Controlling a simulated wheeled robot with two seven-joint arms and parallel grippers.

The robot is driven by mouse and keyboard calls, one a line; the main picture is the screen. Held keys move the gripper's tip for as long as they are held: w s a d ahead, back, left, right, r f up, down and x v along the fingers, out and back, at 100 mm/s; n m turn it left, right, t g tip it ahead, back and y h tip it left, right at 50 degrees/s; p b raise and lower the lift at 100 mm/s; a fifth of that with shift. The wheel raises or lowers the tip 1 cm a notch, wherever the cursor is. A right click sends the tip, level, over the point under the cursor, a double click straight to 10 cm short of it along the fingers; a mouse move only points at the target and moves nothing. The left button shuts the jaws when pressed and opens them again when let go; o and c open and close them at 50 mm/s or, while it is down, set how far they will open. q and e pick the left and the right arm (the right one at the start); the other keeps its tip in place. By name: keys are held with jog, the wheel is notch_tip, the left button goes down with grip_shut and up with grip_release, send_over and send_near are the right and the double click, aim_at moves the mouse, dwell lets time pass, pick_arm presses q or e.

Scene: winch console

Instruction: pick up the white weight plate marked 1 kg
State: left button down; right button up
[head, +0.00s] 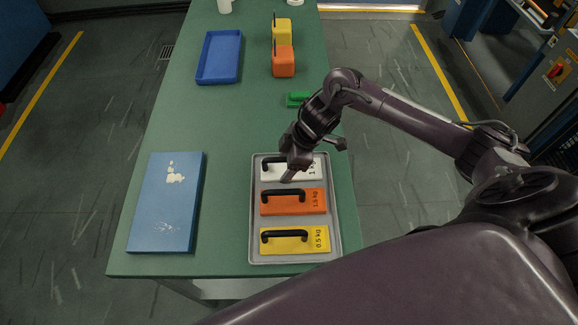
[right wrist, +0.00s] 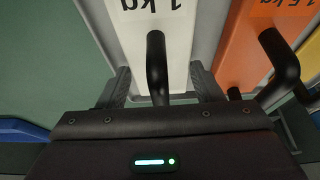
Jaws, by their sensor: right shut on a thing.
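The white weight plate marked 1 kg (head: 309,170) lies in the far end of the grey tray (head: 294,257), with its black handle partly hidden by my right gripper (head: 289,167) in the head view. The right wrist view shows the white plate (right wrist: 178,45) with its black handle (right wrist: 156,65) between the two fingers of my right gripper (right wrist: 160,75). The fingers are at the plate's two long sides, shut on it. I cannot tell any lift from the tray. My left gripper is not in view.
The orange 1.5 kg plate (head: 308,204) and yellow 0.5 kg plate (head: 306,246) lie nearer in the tray. A blue board (head: 165,215) lies left, and a blue tray (head: 219,58) farther back. A green object (head: 298,99) and orange and yellow blocks stand beyond. The green table's middle is clear.

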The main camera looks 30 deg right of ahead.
jog(key=shift+c, duration=1.1)
jog(key=shift+w+r, duration=0.1)
jog(key=shift+c, duration=0.2)
jog(key=shift+r, duration=0.1)
